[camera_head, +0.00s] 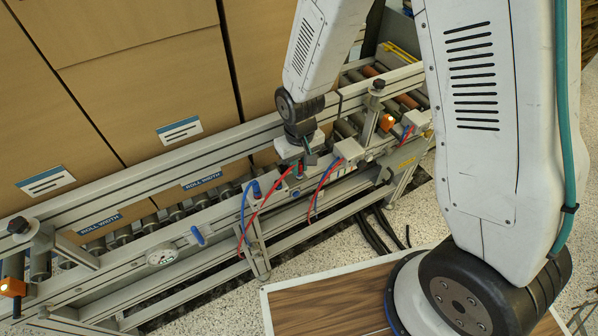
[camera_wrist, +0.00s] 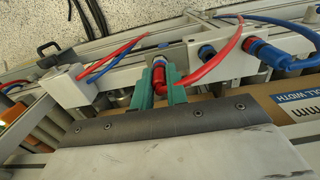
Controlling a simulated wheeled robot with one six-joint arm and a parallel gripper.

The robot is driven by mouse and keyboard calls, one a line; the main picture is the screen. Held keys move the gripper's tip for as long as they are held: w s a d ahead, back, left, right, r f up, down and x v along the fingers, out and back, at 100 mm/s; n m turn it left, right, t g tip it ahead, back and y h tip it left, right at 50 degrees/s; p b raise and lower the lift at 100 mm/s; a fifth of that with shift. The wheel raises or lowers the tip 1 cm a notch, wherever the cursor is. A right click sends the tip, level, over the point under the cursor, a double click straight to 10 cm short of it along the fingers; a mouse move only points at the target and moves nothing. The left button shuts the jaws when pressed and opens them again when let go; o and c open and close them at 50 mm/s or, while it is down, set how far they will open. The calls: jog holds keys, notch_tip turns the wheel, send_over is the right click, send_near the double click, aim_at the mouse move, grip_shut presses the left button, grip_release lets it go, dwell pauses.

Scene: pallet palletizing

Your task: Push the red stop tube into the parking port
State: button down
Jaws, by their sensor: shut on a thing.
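My gripper (camera_wrist: 159,88) has green fingers closed on both sides of the red stop tube (camera_wrist: 208,70) at its end. The tube arcs up and right from the fingers, and its red tip points away from me at the conveyor rail. A small blue-ringed fitting (camera_wrist: 158,60) on a grey plate is right at the tip; I cannot tell whether it is the parking port or whether the tip is inside it. In the head view my gripper (camera_head: 300,170) is low over the rail and the red tube (camera_head: 264,208) loops left of it; the tip is mostly hidden.
A blue connector (camera_wrist: 265,48) with a blue tube is further right. A valve box (camera_head: 348,149) with red and blue tubes stands close right of my gripper. Cartons (camera_head: 140,80) stand behind the rail.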

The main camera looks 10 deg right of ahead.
aim_at(300, 163)
jog(key=c, duration=1.3)
grip_release()
notch_tip(300, 163, up, 8)
jog(key=shift+f, duration=0.15)
jog(key=s+d+r+m, duration=0.1)
jog(key=s+d+r, duration=0.3)
jog(key=s+r, duration=0.3)
jog(key=s+d+r+m+t, duration=0.1)
jog(key=s+d+r, duration=0.4)
jog(key=s+r, duration=0.2)
jog(key=s+d+r+m, duration=0.1)
jog(key=s+d+r, duration=0.4)
jog(key=s+r, duration=0.2)
jog(key=shift+s+d+r, duration=0.1)
jog(key=shift+r, duration=0.5)
jog(key=shift+s+d+r, duration=0.1)
jog(key=shift+r, duration=0.45)
